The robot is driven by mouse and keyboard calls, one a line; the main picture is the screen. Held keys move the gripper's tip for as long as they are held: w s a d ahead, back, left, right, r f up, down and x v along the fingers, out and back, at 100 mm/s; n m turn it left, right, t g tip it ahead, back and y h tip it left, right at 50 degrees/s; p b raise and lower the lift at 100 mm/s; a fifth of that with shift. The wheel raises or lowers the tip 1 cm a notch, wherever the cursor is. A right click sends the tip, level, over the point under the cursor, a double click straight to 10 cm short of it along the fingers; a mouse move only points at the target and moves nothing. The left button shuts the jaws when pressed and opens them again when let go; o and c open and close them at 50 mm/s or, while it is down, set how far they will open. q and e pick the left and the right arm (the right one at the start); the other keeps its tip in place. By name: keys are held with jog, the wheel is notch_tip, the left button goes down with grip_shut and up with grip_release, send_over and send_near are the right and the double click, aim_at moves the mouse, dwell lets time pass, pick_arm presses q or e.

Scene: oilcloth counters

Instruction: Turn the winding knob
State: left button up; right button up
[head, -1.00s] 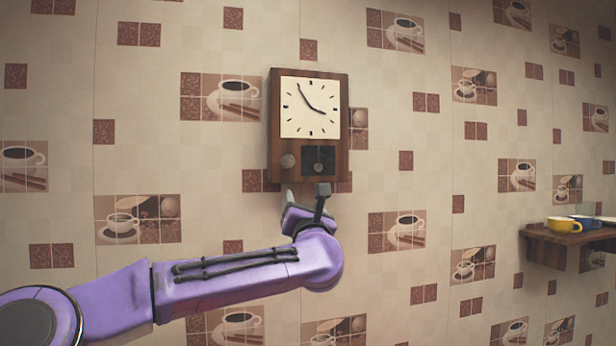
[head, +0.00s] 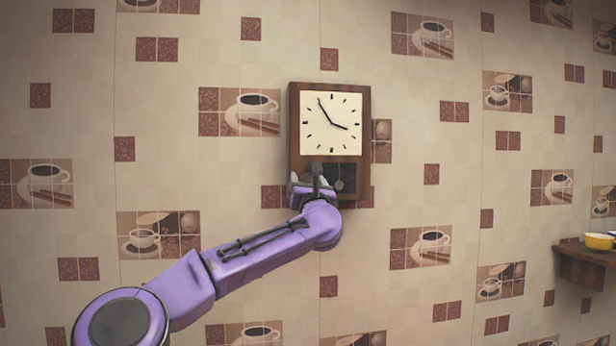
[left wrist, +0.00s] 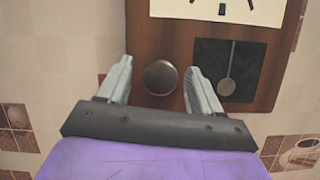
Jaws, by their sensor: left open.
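A wooden wall clock (head: 297,130) with a white square dial hangs on the wall in the middle of the head view. In the left wrist view its lower case (left wrist: 182,40) fills the top. The round grey winding knob (left wrist: 160,77) is on the lower left of the case. My left gripper (left wrist: 160,82) is open, with one finger on each side of the knob; I cannot tell whether they touch it. In the head view my left gripper (head: 305,188) covers the knob. My right gripper is out of view.
A dark pendulum window (left wrist: 228,70) with a pendulum is just right of the right finger. A wooden shelf (head: 585,262) with a yellow cup (head: 598,241) is at the far right. The wall around the clock is clear.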

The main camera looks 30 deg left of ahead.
pick_arm(q)
jog(key=c, duration=1.1)
jog(key=shift+o, duration=0.2)
jog(key=shift+m, duration=0.3)
jog(key=m+h, duration=0.1)
jog(key=m, duration=0.1)
jog(key=m+t+h, duration=0.1)
jog(key=m, duration=0.2)
jog(key=shift+s+r+h, duration=0.1)
jog(key=shift+h, duration=0.3)
jog(key=m+h+p, duration=0.1)
jog(key=m, duration=0.1)
jog(key=m+h+p, duration=0.1)
jog(key=m+p, duration=0.1)
jog(key=m, duration=0.1)
jog(key=shift+r+t, duration=0.2)
jog(key=shift+t, duration=0.1)
jog(key=m+h+p, duration=0.1)
jog(key=m+p, duration=0.2)
jog(key=m+g+h+p, duration=0.1)
jog(key=m+h+p, duration=0.1)
jog(key=m, duration=0.1)
jog(key=shift+a+r+p, duration=0.1)
jog(key=shift+p, duration=0.3)
jog(key=m+p, duration=0.1)
jog(key=m, duration=0.2)
jog(key=shift+g+h, duration=0.3)
jog(key=shift+m+g, duration=0.5)
jog(key=shift+m, duration=0.7)
